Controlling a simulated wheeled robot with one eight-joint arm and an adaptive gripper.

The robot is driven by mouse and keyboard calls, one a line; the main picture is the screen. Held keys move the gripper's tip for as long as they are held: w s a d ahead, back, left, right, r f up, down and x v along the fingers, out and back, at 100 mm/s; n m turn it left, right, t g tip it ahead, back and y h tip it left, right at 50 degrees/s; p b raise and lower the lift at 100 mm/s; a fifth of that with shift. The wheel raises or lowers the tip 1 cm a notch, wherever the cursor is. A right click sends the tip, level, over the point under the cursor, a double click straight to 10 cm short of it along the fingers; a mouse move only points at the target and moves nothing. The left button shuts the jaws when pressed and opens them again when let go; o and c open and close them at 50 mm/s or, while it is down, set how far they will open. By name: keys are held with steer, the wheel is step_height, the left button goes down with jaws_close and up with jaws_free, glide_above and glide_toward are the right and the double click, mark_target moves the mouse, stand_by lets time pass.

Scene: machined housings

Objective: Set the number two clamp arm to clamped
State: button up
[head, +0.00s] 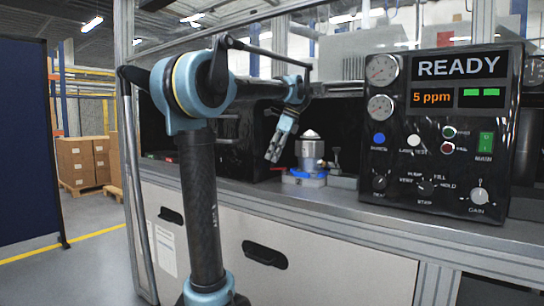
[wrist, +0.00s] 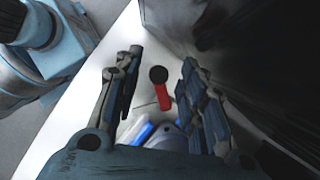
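My gripper (head: 277,150) hangs above the bench just left of a metal housing (head: 311,150) with a pale conical top. In the wrist view my gripper (wrist: 162,62) is open, with its fingers well apart and nothing between the tips. A red lever with a black round knob (wrist: 162,92) shows in the gap, beyond the fingers and apart from them. A blue lever or strip (wrist: 143,133) lies nearer the palm, partly hidden. I see no number on either, so I cannot tell which is the number two clamp arm. Blue also shows at the fixture base (head: 305,175).
A black control panel (head: 440,130) reading READY stands on the bench right of the fixture. A dark housing or wall lies close to the right finger in the wrist view. The pale bench top (head: 345,197) is clear in front of the fixture.

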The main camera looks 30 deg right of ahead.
steer(key=shift+f, duration=0.1)
jaws_close()
steer(key=shift+s+n, duration=0.1)
steer(key=shift+n, duration=0.2)
stand_by(0.6)
steer(key=shift+s+d+n+g, duration=0.4)
steer(key=shift+s+n+g, duration=0.4)
steer(key=shift+n, duration=1.55)
steer(key=shift+s+d+n+g, duration=0.4)
steer(key=shift+s+n+g, duration=0.4)
steer(key=shift+n, duration=1.6)
steer(key=shift+s+d+n+g, duration=0.5)
steer(key=shift+n+g, duration=0.5)
steer(key=shift+n, duration=1.35)
steer(key=shift+s, duration=0.1)
